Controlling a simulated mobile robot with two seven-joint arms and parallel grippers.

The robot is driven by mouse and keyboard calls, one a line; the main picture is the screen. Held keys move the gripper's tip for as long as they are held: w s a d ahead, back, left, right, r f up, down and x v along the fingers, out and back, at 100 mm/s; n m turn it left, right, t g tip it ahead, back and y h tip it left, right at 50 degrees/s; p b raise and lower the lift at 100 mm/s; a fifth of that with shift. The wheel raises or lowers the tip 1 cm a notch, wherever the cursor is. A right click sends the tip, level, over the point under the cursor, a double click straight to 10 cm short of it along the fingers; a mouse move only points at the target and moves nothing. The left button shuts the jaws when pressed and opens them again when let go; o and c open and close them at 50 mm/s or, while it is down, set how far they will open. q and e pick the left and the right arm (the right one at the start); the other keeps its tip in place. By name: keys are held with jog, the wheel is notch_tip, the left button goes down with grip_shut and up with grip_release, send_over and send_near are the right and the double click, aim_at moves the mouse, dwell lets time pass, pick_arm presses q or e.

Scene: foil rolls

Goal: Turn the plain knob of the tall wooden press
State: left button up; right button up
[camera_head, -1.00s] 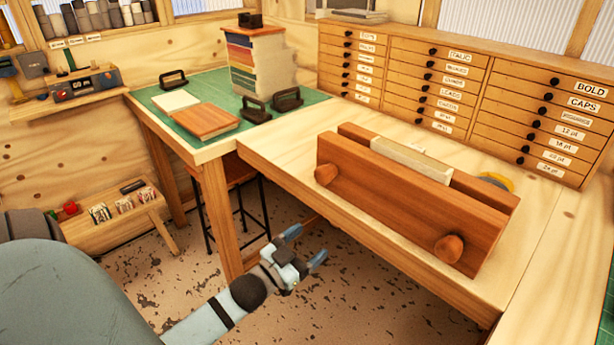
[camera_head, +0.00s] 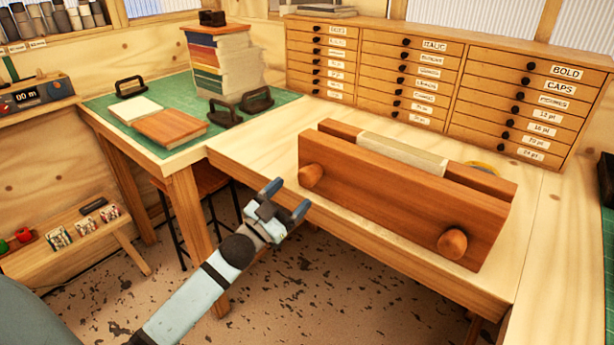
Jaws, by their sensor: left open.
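A reddish-brown wooden press (camera_head: 400,205) stands on the pale wooden table (camera_head: 240,150). A pale block (camera_head: 402,156) sits between the press's two boards. My right gripper is not in view.
A drawer cabinet (camera_head: 405,75) with labels stands behind the press. A yellow ring-like thing (camera_head: 483,168) is partly hidden behind the press. Books (camera_head: 172,130), a stack of coloured sheets (camera_head: 218,62) and dark-handled tools (camera_head: 257,100) lie on the green mat (camera_head: 165,90) at left.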

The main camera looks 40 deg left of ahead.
aim_at(304, 181)
pick_arm(q)
jog(key=x, duration=0.4)
jog(key=shift+w+r, duration=0.2)
jog(key=shift+w, duration=0.1)
jog(key=shift+x, duration=0.75)
jog(key=shift+c, duration=0.2)
